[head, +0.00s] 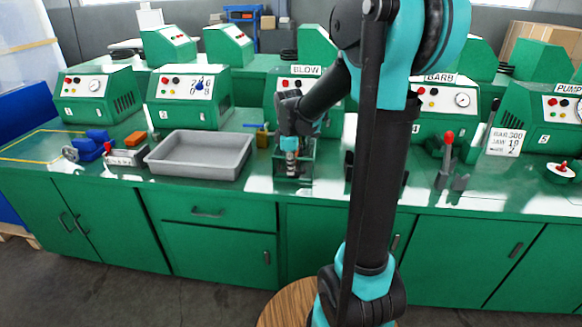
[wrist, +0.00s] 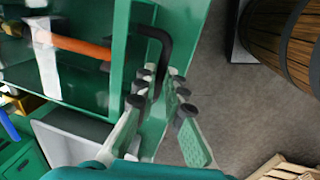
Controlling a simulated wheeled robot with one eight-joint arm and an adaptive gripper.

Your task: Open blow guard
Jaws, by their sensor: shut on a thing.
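The blow station (head: 307,70), a green cabinet labelled BLOW, stands at the middle of the bench, partly behind my arm. Its blow guard (head: 308,165) is a small green frame in front of the cabinet, largely hidden by my gripper (head: 291,158). In the wrist view the guard shows as a green edge (wrist: 119,55) with a black curved handle (wrist: 163,42) on it. My gripper (wrist: 160,90) has its fingers on either side of the handle's lower end and is shut on it. An orange rod (wrist: 75,44) lies beyond the green edge.
A grey tray (head: 200,176) stands left of the guard, with blue and orange parts (head: 90,144) farther left. A red-tipped lever (head: 447,150) and a number sign (head: 505,142) stand to the right. A wooden barrel (wrist: 285,40) shows in the wrist view.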

